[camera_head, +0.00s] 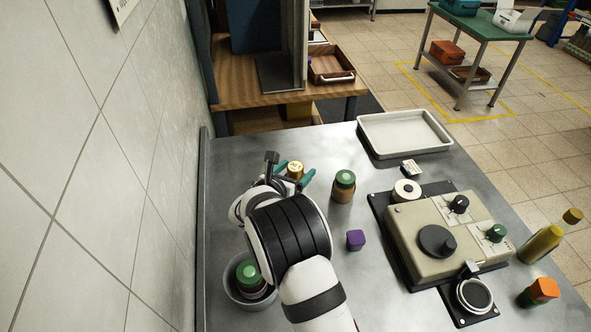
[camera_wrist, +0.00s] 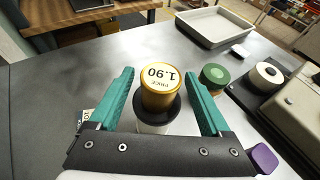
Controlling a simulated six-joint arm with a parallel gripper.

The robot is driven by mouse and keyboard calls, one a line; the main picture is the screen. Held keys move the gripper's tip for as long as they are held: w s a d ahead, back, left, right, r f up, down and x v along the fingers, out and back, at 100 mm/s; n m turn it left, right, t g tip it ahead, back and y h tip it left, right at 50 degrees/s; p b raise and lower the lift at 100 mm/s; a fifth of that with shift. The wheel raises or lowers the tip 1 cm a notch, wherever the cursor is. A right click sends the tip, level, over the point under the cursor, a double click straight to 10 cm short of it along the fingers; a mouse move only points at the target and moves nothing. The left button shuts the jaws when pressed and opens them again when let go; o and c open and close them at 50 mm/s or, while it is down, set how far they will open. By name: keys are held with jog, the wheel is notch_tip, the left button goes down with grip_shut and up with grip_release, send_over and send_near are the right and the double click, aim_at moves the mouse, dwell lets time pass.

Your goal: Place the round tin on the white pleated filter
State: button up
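The tin also shows in the head view (camera_head: 295,169). My gripper (camera_wrist: 160,92) is open, its teal fingers on either side of the tin with small gaps visible. In the head view my gripper (camera_head: 294,172) and arm hide what is under the tin.
A green-lidded jar (camera_head: 343,187) stands right of my gripper, with a purple block (camera_head: 355,240) nearer. A white ring-shaped roll (camera_head: 407,190) stands by a beige machine (camera_head: 425,240). A white tray (camera_head: 405,148) lies at the back. A bowl (camera_head: 238,290) holds another green-lidded jar.

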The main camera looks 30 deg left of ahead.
jog(key=v, duration=1.2)
jog(key=w+d+r+m+g+h, duration=0.1)
jog(key=d+r+m+g+h, duration=0.15)
jog(key=d+m, duration=0.55)
jog(key=d+r+m+g+h, duration=0.25)
jog(key=d+m, duration=0.25)
jog(key=d, duration=0.7)
jog(key=w+d+r+m+g+h, duration=0.15)
jog(key=d+m+h, duration=0.35)
jog(key=d, duration=0.6)
jog(key=s+d+m+g+y, duration=0.2)
jog(key=s+d+m+g, duration=0.2)
jog(key=s+d+m, duration=0.55)
jog(key=s+a+m+g+y, duration=0.3)
jog(key=s+m+y, duration=0.4)
jog(key=s+m, duration=0.6)
jog(key=m, duration=0.3)
jog(key=shift+s+a+y, duration=0.3)
jog(key=shift+y, duration=0.1)
